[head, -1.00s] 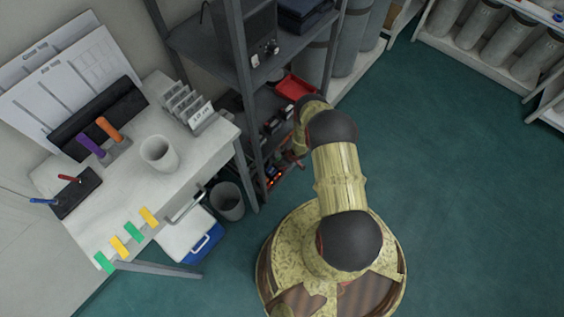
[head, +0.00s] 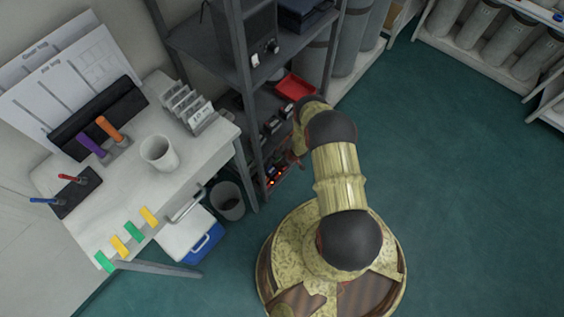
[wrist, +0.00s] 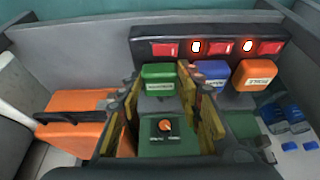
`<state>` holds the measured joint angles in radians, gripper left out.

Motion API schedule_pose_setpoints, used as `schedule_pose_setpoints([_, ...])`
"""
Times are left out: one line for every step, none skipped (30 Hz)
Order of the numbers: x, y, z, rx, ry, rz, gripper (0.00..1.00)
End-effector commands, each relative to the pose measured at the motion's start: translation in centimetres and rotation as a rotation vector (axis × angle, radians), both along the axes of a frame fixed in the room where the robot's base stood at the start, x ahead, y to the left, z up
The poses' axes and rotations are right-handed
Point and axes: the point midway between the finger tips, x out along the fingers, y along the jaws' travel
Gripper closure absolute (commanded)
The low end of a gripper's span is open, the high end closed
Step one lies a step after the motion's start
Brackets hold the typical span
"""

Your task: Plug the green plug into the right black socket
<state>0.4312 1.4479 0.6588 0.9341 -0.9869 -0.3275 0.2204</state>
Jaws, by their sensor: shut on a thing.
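The green plug (wrist: 158,75), with a white label, stands in the wrist view between the tips of my gripper (wrist: 157,78). My gripper's fingers are shut on it, one at each side. A black strip (wrist: 140,34) with red switches (wrist: 215,47) lies just behind it. No open socket face shows, and I cannot tell whether the plug is seated. A blue plug (wrist: 212,72) and an orange plug (wrist: 255,75) stand to its right. In the head view my gripper (head: 293,160) is at the lower shelf, mostly hidden by my arm.
A green block with an orange dial (wrist: 165,127) shows nearer between the fingers. The grey rack (head: 245,95) encloses the shelf. A white table (head: 185,165) and bin (head: 227,201) stand left.

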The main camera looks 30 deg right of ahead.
Motion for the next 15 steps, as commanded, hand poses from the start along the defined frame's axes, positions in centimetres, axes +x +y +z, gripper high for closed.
schedule_pose_setpoints([-0.11,0.04,-0.08,0.001,0.001,0.0,1.0])
schedule_pose_setpoints([-0.11,0.04,-0.08,0.0,0.002,0.0,1.0])
schedule_pose_setpoints([-0.11,0.05,-0.1,0.0,0.002,0.0,1.0])
schedule_pose_setpoints([-0.12,0.04,-0.12,0.0,0.002,0.0,1.0])
schedule_pose_setpoints([-0.13,0.05,-0.15,0.0,0.002,0.0,1.0])
schedule_pose_setpoints([-0.13,0.05,-0.19,0.0,0.002,0.0,1.0])
schedule_pose_setpoints([-0.13,0.05,-0.22,0.0,0.002,0.0,1.0])
schedule_pose_setpoints([-0.12,0.05,-0.26,0.0,0.002,0.0,1.0])
schedule_pose_setpoints([-0.11,0.04,-0.28,0.0,0.002,0.0,0.64])
schedule_pose_setpoints([-0.1,0.04,-0.26,0.0,0.002,0.0,0.62])
schedule_pose_setpoints([-0.11,0.03,-0.25,0.0,0.002,0.0,0.61])
schedule_pose_setpoints([-0.11,0.03,-0.25,0.0,0.002,0.0,0.58])
schedule_pose_setpoints([-0.1,0.04,-0.25,0.001,0.001,0.0,0.57])
schedule_pose_setpoints([-0.1,0.03,-0.24,0.001,0.001,0.0,0.55])
schedule_pose_setpoints([-0.09,0.03,-0.24,0.001,0.001,0.0,0.53])
